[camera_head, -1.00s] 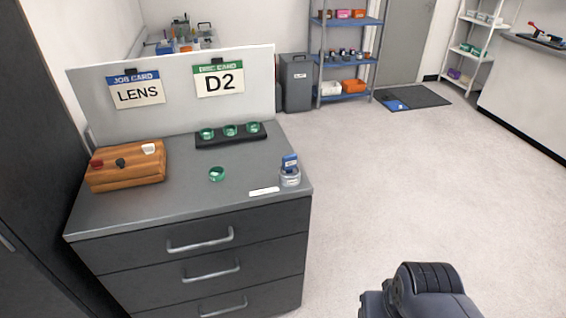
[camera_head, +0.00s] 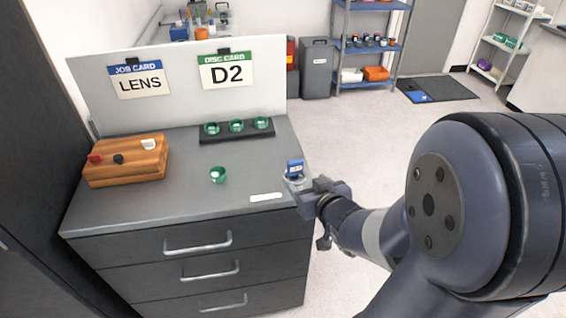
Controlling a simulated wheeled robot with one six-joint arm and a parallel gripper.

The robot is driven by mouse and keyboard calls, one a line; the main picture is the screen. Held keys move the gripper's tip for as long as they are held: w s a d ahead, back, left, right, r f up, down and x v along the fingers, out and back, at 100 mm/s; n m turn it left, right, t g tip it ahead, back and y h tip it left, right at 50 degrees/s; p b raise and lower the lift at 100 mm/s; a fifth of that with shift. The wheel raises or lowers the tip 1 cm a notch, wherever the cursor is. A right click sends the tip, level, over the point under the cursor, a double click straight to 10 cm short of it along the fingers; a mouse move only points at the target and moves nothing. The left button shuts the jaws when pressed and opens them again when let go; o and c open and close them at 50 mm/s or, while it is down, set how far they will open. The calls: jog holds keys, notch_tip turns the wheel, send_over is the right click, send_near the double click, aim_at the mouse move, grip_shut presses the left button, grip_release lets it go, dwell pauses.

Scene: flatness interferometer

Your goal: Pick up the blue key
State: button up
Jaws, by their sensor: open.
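The blue key (camera_head: 294,167) appears to be the small blue piece with a pale mark. It stands upright in a clear round holder (camera_head: 293,183) at the right edge of the grey cabinet top (camera_head: 240,195). My gripper (camera_head: 306,192) is open at the cabinet's right edge, just right of and slightly below the key in the picture. It overlaps part of the holder's lower right side. I cannot tell whether it touches the holder. The fingers are small and partly hidden by the gripper body.
A wooden block (camera_head: 126,161) with red, black and white pieces sits at left. A black rack (camera_head: 237,131) holds green rings at the back. A loose green ring (camera_head: 218,175) and a white strip (camera_head: 266,197) lie near the middle. An upright card board (camera_head: 180,85) closes off the back.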

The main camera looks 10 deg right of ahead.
aim_at(296, 168)
jog(key=x, duration=0.5)
jog(key=shift+w, duration=0.15)
jog(key=shift+r+p+x, duration=0.2)
jog(key=shift+x, duration=1.15)
jog(key=shift+r+p+x, duration=0.2)
jog(key=shift+r+x, duration=0.05)
jog(key=shift+x, duration=1.1)
jog(key=shift+w, duration=0.2)
jog(key=shift+c, duration=0.3)
jog(key=c, duration=1.1)
